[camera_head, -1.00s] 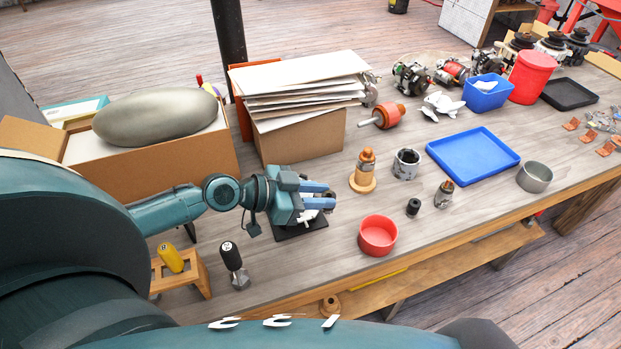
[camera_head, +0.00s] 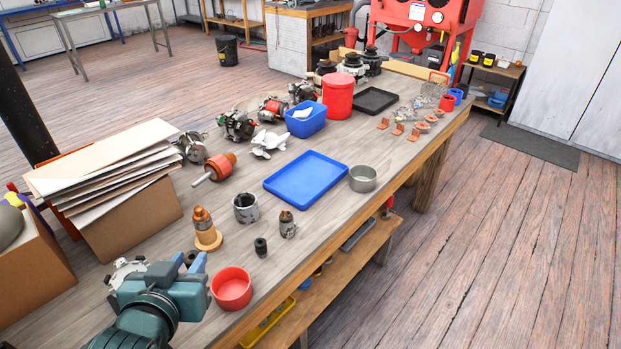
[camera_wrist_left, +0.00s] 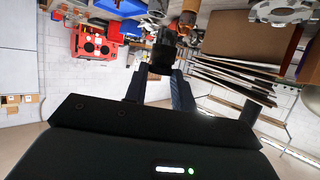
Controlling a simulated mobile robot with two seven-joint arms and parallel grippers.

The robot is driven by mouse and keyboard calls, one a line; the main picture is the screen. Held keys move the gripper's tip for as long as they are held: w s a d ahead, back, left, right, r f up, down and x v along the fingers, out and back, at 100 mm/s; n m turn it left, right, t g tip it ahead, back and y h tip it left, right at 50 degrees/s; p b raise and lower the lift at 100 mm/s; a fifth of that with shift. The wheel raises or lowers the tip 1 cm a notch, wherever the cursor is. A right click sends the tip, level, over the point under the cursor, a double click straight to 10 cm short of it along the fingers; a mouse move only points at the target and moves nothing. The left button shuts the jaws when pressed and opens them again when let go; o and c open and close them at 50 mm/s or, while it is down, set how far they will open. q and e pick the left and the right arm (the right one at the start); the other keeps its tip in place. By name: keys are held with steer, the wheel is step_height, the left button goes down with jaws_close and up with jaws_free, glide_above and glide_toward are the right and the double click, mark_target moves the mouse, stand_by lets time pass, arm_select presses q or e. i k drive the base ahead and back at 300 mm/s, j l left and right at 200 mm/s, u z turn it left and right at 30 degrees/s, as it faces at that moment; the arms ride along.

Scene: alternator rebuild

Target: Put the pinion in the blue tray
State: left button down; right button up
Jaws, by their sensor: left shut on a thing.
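My left gripper (camera_head: 194,262) is at the lower left of the head view, over the near end of the bench. It is shut on a small dark part, which I take to be the pinion (camera_head: 190,257); the gripper mostly hides it. In the left wrist view the gripper (camera_wrist_left: 156,76) has this black, round pinion (camera_wrist_left: 162,58) between its fingertips. The blue tray (camera_head: 281,196) lies flat and empty in the middle of the bench, well apart from the gripper. My right gripper is out of view.
A red bowl (camera_head: 232,289) stands just right of the gripper. A copper-coloured part on a stand (camera_head: 205,229), a dark-and-silver cylinder (camera_head: 246,208), a small black cylinder (camera_head: 260,247) and a metal part (camera_head: 287,225) stand before the tray. A grey bowl (camera_head: 363,179) is beside it.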

mark_target(307, 180)
steer(key=i+l, duration=1.05)
steer(key=i, duration=0.25)
